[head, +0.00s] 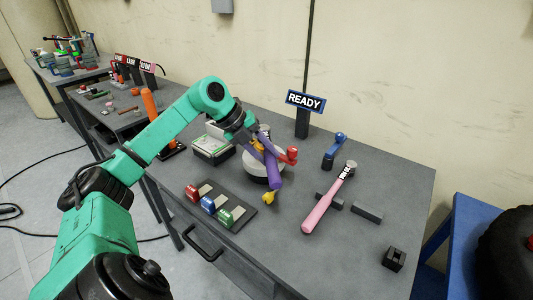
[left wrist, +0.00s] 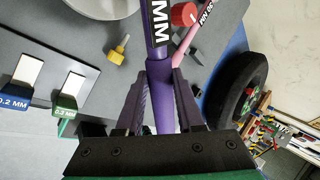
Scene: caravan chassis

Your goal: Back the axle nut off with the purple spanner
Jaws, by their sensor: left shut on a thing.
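My left gripper (head: 256,143) is shut on the purple spanner (head: 272,168) over the round pale hub (head: 252,158) on the bench. In the left wrist view the purple spanner (left wrist: 158,58) runs up from between the fingers of my left gripper (left wrist: 160,85), with "MM" lettering on it. The hub's rim (left wrist: 65,8) shows at the top left there. My right gripper is not in view.
A yellow piece (head: 268,197) stands before the hub. A tray (head: 240,212) holds red, blue and green gauges. A "READY" sign (head: 305,102) stands behind. The bench's right front is mostly clear.

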